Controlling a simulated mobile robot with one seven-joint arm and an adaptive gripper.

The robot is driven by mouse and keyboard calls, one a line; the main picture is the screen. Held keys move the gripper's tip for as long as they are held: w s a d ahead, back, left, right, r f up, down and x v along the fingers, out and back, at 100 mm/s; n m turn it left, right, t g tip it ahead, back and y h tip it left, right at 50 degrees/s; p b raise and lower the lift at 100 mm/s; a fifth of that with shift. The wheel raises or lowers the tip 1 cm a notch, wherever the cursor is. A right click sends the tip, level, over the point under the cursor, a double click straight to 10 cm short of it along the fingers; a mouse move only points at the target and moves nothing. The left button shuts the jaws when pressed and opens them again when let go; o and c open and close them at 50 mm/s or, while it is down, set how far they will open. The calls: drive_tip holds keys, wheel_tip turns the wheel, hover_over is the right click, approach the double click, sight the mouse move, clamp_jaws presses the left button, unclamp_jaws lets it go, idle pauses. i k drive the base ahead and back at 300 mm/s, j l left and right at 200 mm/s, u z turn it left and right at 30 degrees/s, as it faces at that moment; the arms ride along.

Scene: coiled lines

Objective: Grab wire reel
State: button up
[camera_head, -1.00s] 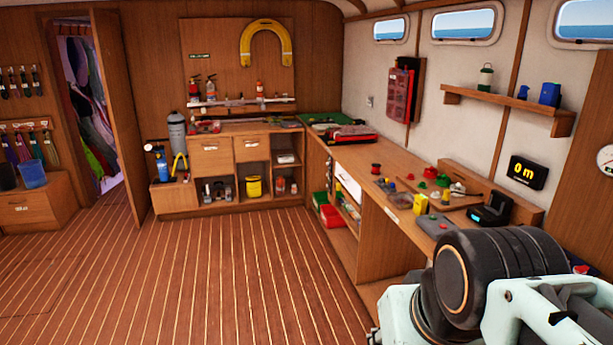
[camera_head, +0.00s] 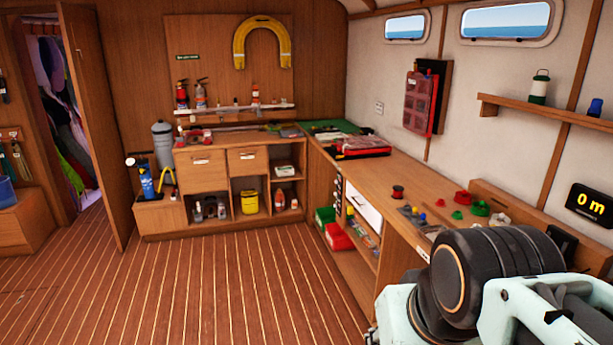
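A small reel (camera_head: 398,192), dark red with a black top, stands on the long wooden counter (camera_head: 375,178) along the right wall. It looks like the wire reel, but it is too small to be sure. My arm fills the lower right corner, with dark joints and pale green links. The end of my arm and my gripper are not visible, so its state does not show.
Green and red items (camera_head: 480,208) lie on the counter right of the reel. Red and green bins (camera_head: 338,236) sit below. The striped wooden floor (camera_head: 230,295) ahead is clear.

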sight(397, 192)
drive_tip(key=i+j, duration=0.15)
drive_tip(key=i, duration=0.4)
drive_tip(key=i+j, duration=0.1)
drive_tip(key=i, duration=0.5)
drive_tip(key=i+j, duration=0.15)
drive_tip(key=i, duration=0.4)
drive_tip(key=i+j, duration=0.1)
drive_tip(key=i, duration=0.45)
drive_tip(key=z, duration=0.05)
